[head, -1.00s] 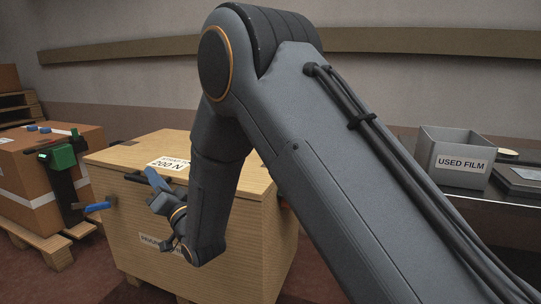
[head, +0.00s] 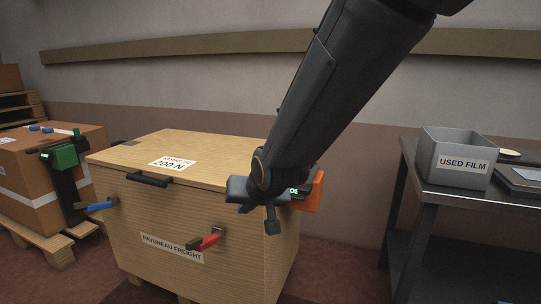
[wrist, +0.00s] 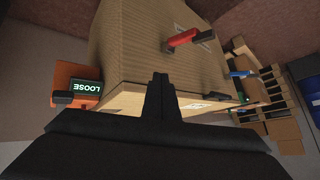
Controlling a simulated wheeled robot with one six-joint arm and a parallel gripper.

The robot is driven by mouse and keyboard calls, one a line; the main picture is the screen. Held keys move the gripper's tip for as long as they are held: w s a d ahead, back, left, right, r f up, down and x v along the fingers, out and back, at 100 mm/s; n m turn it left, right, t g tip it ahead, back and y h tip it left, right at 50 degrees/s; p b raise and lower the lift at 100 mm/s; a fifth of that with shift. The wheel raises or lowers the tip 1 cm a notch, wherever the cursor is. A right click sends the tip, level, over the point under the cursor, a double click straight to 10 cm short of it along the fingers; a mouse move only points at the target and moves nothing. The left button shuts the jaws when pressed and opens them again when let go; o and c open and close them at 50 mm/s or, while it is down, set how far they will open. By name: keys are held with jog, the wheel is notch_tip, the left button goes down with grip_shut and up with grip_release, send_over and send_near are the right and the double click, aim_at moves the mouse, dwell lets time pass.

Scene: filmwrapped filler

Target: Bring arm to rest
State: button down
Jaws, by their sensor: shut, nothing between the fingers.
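My arm reaches down from the top right in the head view. My gripper (head: 271,228) hangs in front of the right end of a wooden crate (head: 150,222); I cannot tell whether they touch. In the wrist view my gripper (wrist: 160,78) shows as dark fingers closed together with nothing between them. The crate (wrist: 165,45) fills much of that view behind the fingers. It has a lid with a black handle (head: 149,180), a blue lever (head: 101,206) and a red lever (head: 208,240).
An orange device (head: 314,192) sits at the crate's right side; its display reads LOOSE in the wrist view (wrist: 85,88). A grey USED FILM bin (head: 455,172) stands on a dark table (head: 440,212) at right. A taped carton (head: 30,190) stands on a pallet at left. Floor shows between crate and table.

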jog(key=s+d+g+h, duration=0.1)
jog(key=s+d+g, duration=0.2)
jog(key=s+d, duration=0.45)
jog(key=s+d+n+g+h, duration=0.15)
jog(key=s+d, duration=0.25)
jog(key=s, duration=0.6)
jog(key=s+d+g+h, duration=0.1)
jog(key=s+d+g, duration=0.35)
jog(key=s, duration=0.45)
jog(key=d+r+m+t+p, duration=0.1)
jog(key=d+r+m+p, duration=0.2)
jog(key=d+r+p, duration=0.6)
jog(key=shift+w+d+r+p, duration=0.3)
jog(key=shift+d+p, duration=0.05)
jog(key=shift+p, duration=4.55)
jog(key=shift+h, duration=0.25)
